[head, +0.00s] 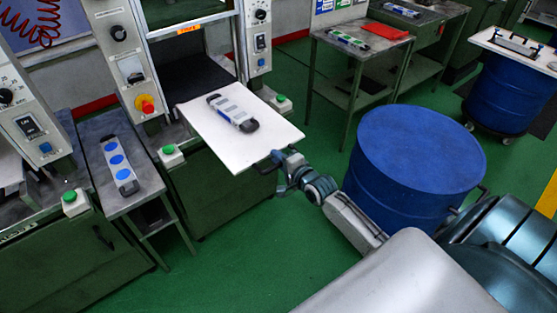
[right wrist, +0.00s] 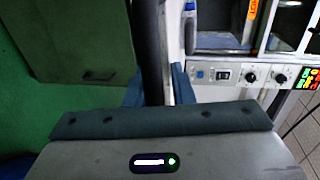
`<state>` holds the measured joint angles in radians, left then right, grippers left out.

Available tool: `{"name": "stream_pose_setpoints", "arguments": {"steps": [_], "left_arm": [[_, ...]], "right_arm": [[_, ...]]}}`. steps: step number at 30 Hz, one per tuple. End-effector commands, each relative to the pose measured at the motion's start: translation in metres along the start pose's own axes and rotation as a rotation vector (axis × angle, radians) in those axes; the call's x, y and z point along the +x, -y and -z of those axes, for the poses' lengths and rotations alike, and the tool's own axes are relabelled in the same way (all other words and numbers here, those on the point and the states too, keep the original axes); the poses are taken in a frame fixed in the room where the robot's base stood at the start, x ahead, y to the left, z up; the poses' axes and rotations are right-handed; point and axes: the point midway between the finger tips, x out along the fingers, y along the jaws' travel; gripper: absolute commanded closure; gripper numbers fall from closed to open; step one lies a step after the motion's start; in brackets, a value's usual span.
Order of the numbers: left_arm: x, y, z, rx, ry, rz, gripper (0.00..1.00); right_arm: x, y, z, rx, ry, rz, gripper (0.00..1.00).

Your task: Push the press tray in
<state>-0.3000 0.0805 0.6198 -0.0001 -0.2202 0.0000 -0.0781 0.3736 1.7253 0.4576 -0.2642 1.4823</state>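The white press tray (head: 209,131) sticks out of the middle press toward me, with its inner end at the press opening. A grey mould (head: 232,112) with black ends lies flat on it. My right gripper (head: 274,163) is at the tray's front edge, by a dark handle-like part (head: 262,166). In the right wrist view, two blue-grey fingers (right wrist: 157,90) stand apart with a dark bar (right wrist: 148,45) between them. I cannot tell if they clamp it. My left gripper is in neither view.
A blue drum (head: 420,145) stands right of my right arm. A side table (head: 110,170) with another mould (head: 119,163) is left of the tray. Green buttons (head: 168,150) (head: 281,98) flank the press. Green floor is clear below the tray.

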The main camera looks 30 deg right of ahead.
Motion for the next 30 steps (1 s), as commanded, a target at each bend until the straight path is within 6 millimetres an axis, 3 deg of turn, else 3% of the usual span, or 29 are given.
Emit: {"name": "stream_pose_setpoints", "arguments": {"steps": [5,11,24,30], "left_arm": [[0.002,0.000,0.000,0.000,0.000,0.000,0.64],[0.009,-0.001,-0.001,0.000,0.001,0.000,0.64],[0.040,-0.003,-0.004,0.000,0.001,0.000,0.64],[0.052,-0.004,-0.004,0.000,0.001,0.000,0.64]], "right_arm": [[0.001,-0.007,0.000,0.002,-0.001,-0.016,1.00],[0.021,-0.006,0.000,0.004,-0.001,-0.017,1.00],[0.116,0.012,-0.001,0.005,0.001,-0.016,1.00],[0.151,0.019,-0.001,0.004,0.001,-0.018,1.00]]}}
